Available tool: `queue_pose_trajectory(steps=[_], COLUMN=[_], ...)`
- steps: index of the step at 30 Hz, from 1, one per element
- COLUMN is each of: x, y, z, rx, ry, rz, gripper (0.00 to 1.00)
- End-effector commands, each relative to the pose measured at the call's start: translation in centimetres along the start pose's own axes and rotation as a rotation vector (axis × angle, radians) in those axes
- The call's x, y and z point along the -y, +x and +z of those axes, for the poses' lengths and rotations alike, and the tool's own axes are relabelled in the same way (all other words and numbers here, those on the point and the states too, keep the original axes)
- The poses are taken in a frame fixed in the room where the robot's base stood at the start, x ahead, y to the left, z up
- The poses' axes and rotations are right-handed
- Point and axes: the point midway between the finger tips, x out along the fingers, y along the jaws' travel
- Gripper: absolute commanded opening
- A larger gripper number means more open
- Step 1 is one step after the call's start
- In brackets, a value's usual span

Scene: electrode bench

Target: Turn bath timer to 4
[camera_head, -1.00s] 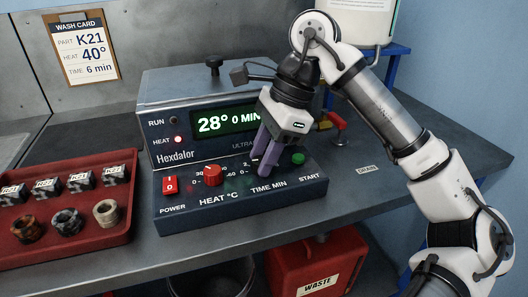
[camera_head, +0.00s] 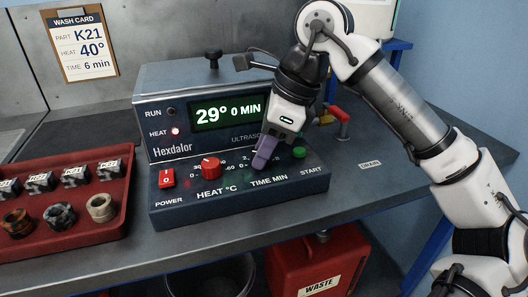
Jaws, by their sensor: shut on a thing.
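The ultrasonic bath (camera_head: 205,165) stands on the bench, and its display (camera_head: 227,113) reads 29° and 0 MIN. The TIME MIN knob is hidden behind my gripper (camera_head: 262,162), which reaches down from the upper right. Its purple fingers are shut at the knob's place, just above the TIME MIN label (camera_head: 268,181). Part of the time scale shows to the left of the fingers. The red HEAT °C knob (camera_head: 210,167) is to the left. The green START button (camera_head: 299,152) is close by on the right.
The red POWER switch (camera_head: 167,178) is at the panel's left, and the HEAT light (camera_head: 175,131) is lit. A red tray (camera_head: 95,220) of labelled parts and rings lies at left. A wash card (camera_head: 86,45) reads K21, 40°, 6 min. Red-handled valve (camera_head: 340,113) stands behind right.

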Motion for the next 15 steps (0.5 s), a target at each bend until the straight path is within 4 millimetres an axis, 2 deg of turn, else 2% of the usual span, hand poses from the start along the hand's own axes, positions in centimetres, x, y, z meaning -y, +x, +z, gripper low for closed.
queue_pose_trajectory(steps=[15], x=[-0.32], y=[0.21], z=[-0.08], rx=[-0.004], ry=[0.455], rz=[-0.193], gripper=[0.06])
